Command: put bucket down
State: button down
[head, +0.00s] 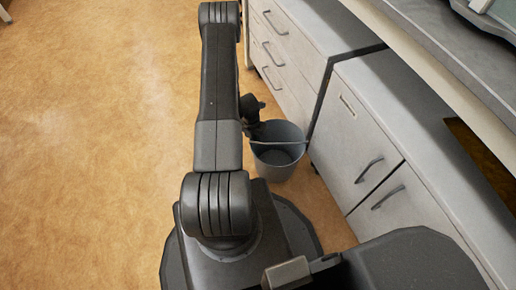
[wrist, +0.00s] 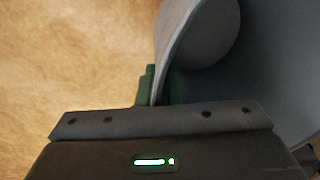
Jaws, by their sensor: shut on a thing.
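My gripper (head: 257,130) is at the bucket's left rim, partly hidden behind my arm. In the wrist view, the green fingertips of my gripper (wrist: 157,88) are shut on the wall of the bucket (wrist: 265,60), one on each side of the rim. The bucket's underside is hidden, so I cannot tell whether it touches the floor.
Grey-white cabinets with drawers (head: 283,60) and doors (head: 370,150) line the right side, close to the bucket. A counter (head: 440,50) runs above them. The tan floor (head: 90,150) is clear across the left.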

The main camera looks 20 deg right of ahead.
jog(key=shift+f+b, duration=0.6)
jog(key=shift+f, duration=1.65)
jog(key=c, duration=1.6)
grip_release()
notch_tip(320, 180, up, 12)
jog(key=w+a+p, duration=0.1)
jog(key=p, duration=0.3)
jog(key=shift+a, duration=0.1)
